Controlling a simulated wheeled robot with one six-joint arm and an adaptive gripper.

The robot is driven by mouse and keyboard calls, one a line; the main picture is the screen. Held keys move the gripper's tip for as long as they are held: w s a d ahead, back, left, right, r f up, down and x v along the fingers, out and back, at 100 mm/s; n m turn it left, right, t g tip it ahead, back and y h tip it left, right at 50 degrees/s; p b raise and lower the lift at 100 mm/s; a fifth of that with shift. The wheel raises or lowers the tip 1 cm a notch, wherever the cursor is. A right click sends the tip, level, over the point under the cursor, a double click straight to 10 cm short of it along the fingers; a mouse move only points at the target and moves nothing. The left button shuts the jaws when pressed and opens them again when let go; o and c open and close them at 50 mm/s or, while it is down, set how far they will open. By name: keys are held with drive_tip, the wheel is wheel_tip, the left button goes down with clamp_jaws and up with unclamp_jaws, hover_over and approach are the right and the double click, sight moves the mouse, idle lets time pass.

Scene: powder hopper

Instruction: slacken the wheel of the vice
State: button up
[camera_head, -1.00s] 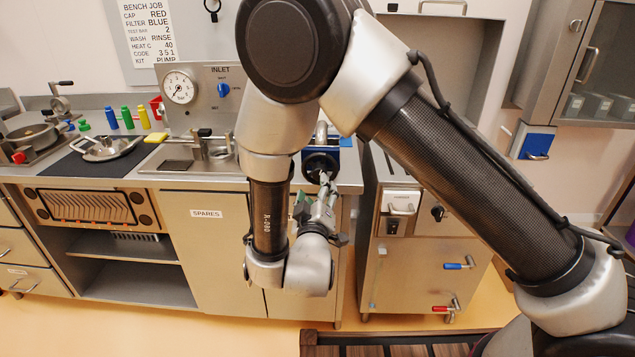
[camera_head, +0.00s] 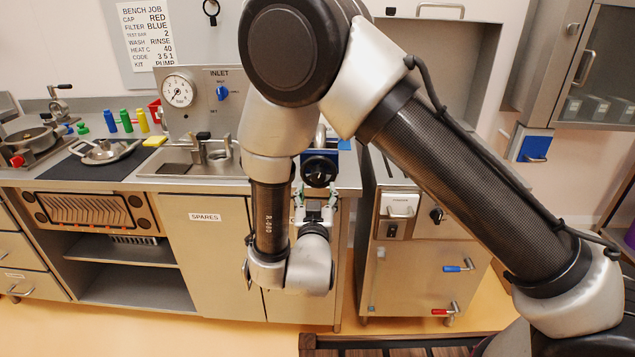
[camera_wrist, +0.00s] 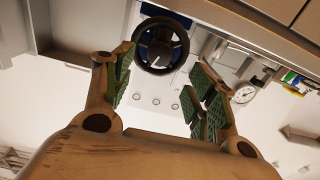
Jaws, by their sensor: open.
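The vice is blue, at the right end of the counter in the head view, with a dark round wheel (camera_head: 319,170) on its front. In the wrist view the wheel (camera_wrist: 161,45) shows as a black ring with a hub, and a bit of the blue vice body (camera_wrist: 150,10) shows behind it. My gripper (camera_head: 314,195) is just below and in front of the wheel in the head view. In the wrist view my gripper (camera_wrist: 160,85) has its green-padded fingers wide apart, with nothing between them. The wheel appears beyond the fingertips, apart from them.
A sink (camera_head: 190,160) with a tap lies left of the vice, below a panel with a gauge (camera_head: 178,91) and a blue knob. A steel cabinet (camera_head: 405,270) with blue and red valve handles stands to the right. Cupboard doors lie below the counter.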

sight(318, 178)
drive_tip(key=shift+m, duration=0.3)
drive_tip(key=w, duration=0.7)
drive_tip(key=shift+w+d, duration=0.15)
drive_tip(key=shift+w, duration=0.25)
drive_tip(key=shift+c, duration=0.4)
drive_tip(key=c, duration=1)
drive_tip(key=shift+o, duration=0.3)
